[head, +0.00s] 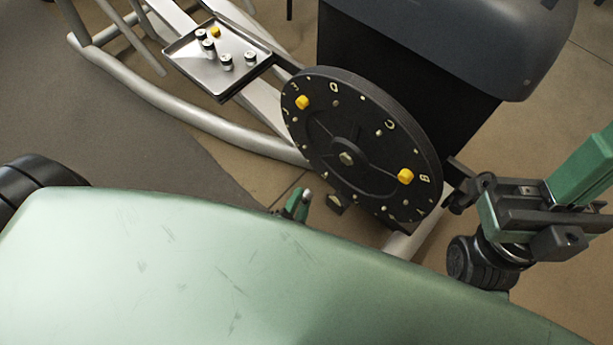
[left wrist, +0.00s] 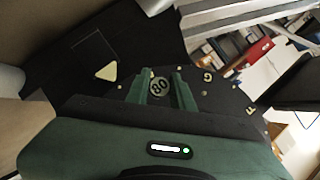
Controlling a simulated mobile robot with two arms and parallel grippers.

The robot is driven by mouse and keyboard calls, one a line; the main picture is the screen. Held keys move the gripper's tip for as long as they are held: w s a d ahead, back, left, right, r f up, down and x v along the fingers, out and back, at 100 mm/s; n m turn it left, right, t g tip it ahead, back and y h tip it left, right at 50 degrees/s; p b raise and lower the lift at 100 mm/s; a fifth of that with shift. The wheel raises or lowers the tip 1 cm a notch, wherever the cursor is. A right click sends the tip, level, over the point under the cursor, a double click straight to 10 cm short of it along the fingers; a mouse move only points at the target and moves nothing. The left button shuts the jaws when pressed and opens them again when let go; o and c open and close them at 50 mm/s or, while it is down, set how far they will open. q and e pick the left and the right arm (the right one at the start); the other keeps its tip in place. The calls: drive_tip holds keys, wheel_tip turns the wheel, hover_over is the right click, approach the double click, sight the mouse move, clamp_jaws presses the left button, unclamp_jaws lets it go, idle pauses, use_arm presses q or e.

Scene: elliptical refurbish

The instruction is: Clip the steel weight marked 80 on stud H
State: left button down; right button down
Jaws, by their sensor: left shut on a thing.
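The black flywheel disc (head: 345,158) has pale letters and small studs around its rim. Its edge also shows in the left wrist view (left wrist: 215,95), where a letter G is readable. My left gripper (head: 300,203) is near the disc's lower left side, partly hidden by my green body. In the left wrist view its two green fingers (left wrist: 160,88) are shut on the steel weight marked 80 (left wrist: 158,86), in front of the disc's rim. I cannot tell whether the weight touches the disc. I cannot read an H; stud H may be hidden. My right gripper (head: 462,192) is beside the disc's right edge, its jaws unclear.
Two yellow pieces (head: 303,102) (head: 405,176) are on the disc. A metal tray (head: 190,68) at the upper left holds several small weights (head: 226,61) and a yellow piece (head: 215,32). A dark machine housing (head: 450,45) stands behind the disc. Pale frame tubes (head: 200,113) run below the tray.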

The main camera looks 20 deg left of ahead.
use_arm(q)
drive_tip(key=shift+w, duration=0.3)
drive_tip(key=shift+w+d+r, duration=0.15)
drive_tip(key=shift+w+d, duration=0.05)
drive_tip(key=shift+w, duration=0.1)
drive_tip(key=shift+w+d+p, duration=0.1)
drive_tip(key=shift+w+p, duration=0.2)
drive_tip(key=shift+w+d+p, duration=0.25)
drive_tip(key=shift+w+d, duration=0.1)
drive_tip(key=shift+w, duration=0.55)
drive_tip(key=shift+w+d+p, duration=0.2)
drive_tip(key=shift+w+d, duration=0.1)
drive_tip(key=shift+w, duration=0.7)
drive_tip(key=shift+w+d, duration=0.2)
drive_tip(key=shift+w, duration=0.3)
idle(0.4)
